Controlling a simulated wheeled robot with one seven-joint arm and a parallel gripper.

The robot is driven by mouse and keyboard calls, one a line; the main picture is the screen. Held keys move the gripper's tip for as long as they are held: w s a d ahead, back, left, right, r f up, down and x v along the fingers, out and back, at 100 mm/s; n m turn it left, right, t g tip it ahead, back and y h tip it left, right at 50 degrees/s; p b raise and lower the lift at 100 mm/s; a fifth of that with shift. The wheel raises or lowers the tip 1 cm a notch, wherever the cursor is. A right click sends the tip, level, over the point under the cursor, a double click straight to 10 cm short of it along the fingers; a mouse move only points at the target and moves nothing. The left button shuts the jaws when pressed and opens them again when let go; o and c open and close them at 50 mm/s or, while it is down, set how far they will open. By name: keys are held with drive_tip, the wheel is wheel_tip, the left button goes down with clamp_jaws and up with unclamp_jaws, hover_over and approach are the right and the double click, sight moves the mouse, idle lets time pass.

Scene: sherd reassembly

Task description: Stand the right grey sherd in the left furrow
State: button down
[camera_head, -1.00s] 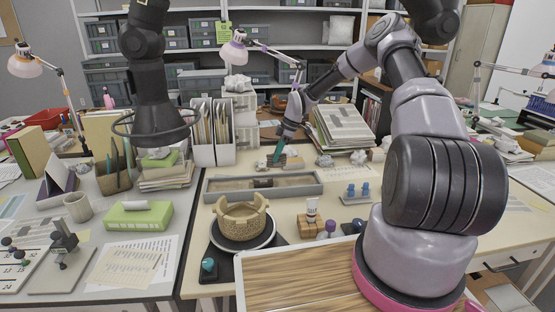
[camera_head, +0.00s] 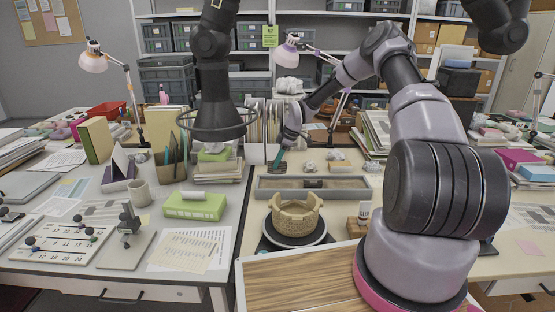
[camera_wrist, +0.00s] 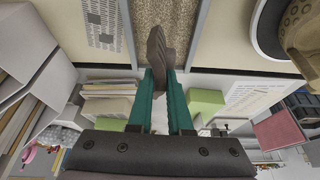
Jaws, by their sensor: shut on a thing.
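My gripper (camera_head: 277,163) is behind the left part of the sand tray in the head view. In the wrist view its green fingers (camera_wrist: 163,80) are shut on a dark grey-brown sherd (camera_wrist: 157,48), which sticks out past the tips. The sherd is too small to make out in the head view. The sand tray (camera_head: 345,194) is a long grey-rimmed box; its sand (camera_wrist: 180,14) shows behind the sherd in the wrist view. A small dark patch (camera_head: 312,183) is at the tray's middle. I cannot make out the separate furrows.
A tan pot (camera_head: 297,222) stands on a dark round stand in front of the tray. A tan block (camera_head: 340,168) and crumpled pale lumps lie behind the tray. A green box (camera_head: 195,206) and a mug (camera_head: 139,193) stand to the left. White file holders (camera_head: 256,153) are behind my gripper.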

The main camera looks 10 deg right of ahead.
drive_tip(key=shift+d+f, duration=0.15)
drive_tip(key=shift+f, duration=3.5)
drive_tip(key=shift+f, duration=0.25)
drive_tip(key=c, duration=0.8)
unclamp_jaws()
drive_tip(key=shift+o, duration=0.2)
drive_tip(key=v, duration=1)
drive_tip(key=shift+r, duration=0.15)
drive_tip(key=shift+d+r, duration=0.1)
drive_tip(key=shift+r, duration=0.15)
